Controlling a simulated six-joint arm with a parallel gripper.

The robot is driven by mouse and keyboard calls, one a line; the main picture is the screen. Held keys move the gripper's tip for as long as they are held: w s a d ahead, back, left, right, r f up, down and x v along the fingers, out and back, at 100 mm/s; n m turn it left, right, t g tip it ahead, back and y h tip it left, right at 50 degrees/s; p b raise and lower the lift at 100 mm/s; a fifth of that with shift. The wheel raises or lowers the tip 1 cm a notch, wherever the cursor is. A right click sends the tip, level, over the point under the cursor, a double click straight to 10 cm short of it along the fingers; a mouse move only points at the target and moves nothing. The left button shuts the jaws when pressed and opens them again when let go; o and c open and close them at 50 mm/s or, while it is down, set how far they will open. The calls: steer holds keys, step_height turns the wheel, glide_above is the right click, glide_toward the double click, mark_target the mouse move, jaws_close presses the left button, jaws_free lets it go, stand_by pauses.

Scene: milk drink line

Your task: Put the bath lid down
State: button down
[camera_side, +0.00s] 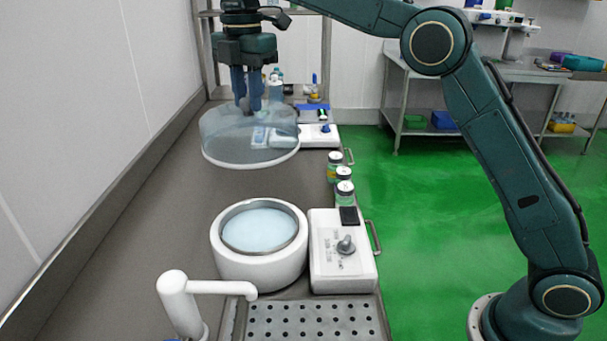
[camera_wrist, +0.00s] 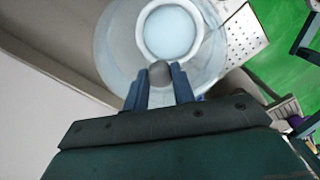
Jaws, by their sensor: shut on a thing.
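The bath lid (camera_side: 225,140) is a clear, round dome with a white rim. My gripper (camera_side: 250,104) is shut on the knob at its top and holds it level above the grey counter, beyond the bath. In the wrist view my gripper (camera_wrist: 160,90) has its blue fingers around the dark round knob, and the clear lid (camera_wrist: 112,45) spreads out beneath. The white bath (camera_side: 258,271) stands open in front, with pale blue water inside. Through the lid, the bath also shows in the wrist view (camera_wrist: 170,30).
A white control box (camera_side: 340,265) with a grey knob adjoins the bath on the right. Several small jars (camera_side: 343,190) stand along the counter's right edge. A white spout (camera_side: 180,300) and perforated drain tray (camera_side: 315,320) are in front. The counter (camera_side: 150,215) is clear at left.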

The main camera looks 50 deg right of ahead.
steer(key=w+d+f, duration=0.6)
steer(key=d+f, duration=0.3)
steer(key=w+d+f, duration=0.5)
steer(key=d+f, duration=0.5)
step_height(320, 180, down, 8)
steer(key=shift+w+a+r, duration=0.15)
steer(key=shift+a, duration=0.1)
steer(key=c, duration=1.2)
jaws_free()
steer(key=shift+o, duration=0.2)
step_height(320, 180, up, 12)
